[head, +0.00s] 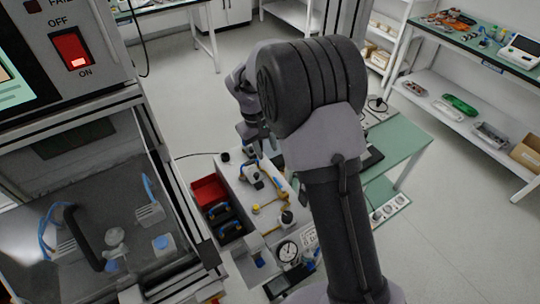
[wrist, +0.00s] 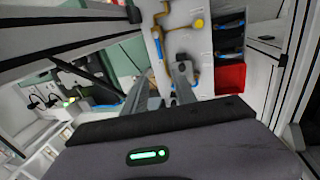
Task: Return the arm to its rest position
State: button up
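My arm fills the middle of the head view, its large dark joint and upper link in front of much of the bench. The wrist end hangs behind it, and my gripper (head: 262,143) is small and partly hidden there, above the far end of the white panel (head: 235,178). In the wrist view my gripper (wrist: 160,85) shows two grey fingers with a gap between them. Nothing is seen held between them. The white panel with its yellow and dark fittings also shows beyond the fingers in the wrist view (wrist: 178,42).
A test cabinet (head: 180,200) with a lit red switch (head: 72,48) stands close on the left. A red bin (head: 208,190) and dark bins with blue-handled parts sit beside the panel. A green table (head: 405,150) is at right; open floor lies beyond.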

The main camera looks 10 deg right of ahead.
jog(key=shift+a+r, duration=0.15)
jog(key=shift+r, duration=0.5)
jog(key=s+r+m+t+y, duration=0.2)
jog(key=s+r+m, duration=0.1)
jog(key=s+r, duration=0.85)
jog(key=s+a+r+m+t+y, duration=0.1)
jog(key=s+r+m, duration=0.1)
jog(key=s, duration=0.7)
jog(key=s+a+r+m+t+y, duration=0.1)
jog(key=s+r, duration=0.3)
jog(key=s, duration=0.5)
jog(key=shift+s+m+t+b, duration=0.35)
jog(key=shift+m+t, duration=0.25)
jog(key=shift+m, duration=0.3)
jog(key=shift+a, duration=0.1)
